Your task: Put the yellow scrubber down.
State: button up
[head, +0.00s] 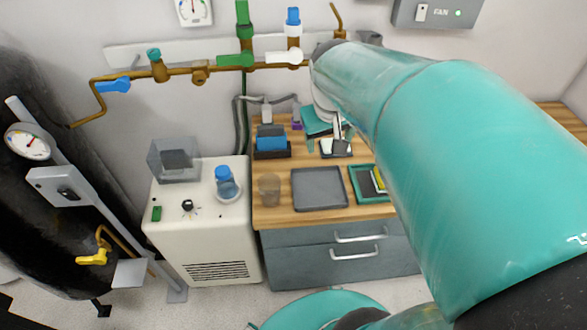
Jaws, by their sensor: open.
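A small yellow piece (379,179), which looks like the scrubber, lies in the teal-rimmed tray (354,185) on the wooden bench, beside a dark flat item. My arm covers the right side of this tray. My gripper (339,135) is open over the back of the bench, behind and left of the yellow piece and apart from it. It is small in the view, and I see nothing held in it. A dark holder with a white top (335,148) sits right below the fingers; I cannot tell whether they touch it.
An empty grey tray (319,188) lies left of the teal-rimmed one. A clear beaker (269,188) stands at the bench's left. A blue item in a black holder (271,142) is behind it. A white cabinet (205,230) stands left. Pipes and valves (236,60) run along the wall.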

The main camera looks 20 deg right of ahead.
jog(key=s+a+r+n+t+y, duration=0.1)
jog(key=s+a+r+t, duration=0.1)
jog(key=s+a, duration=0.7)
jog(key=shift+s+a+r+t+y, duration=0.2)
jog(key=shift+a+t+y, duration=0.25)
jog(key=shift+a, duration=0.8)
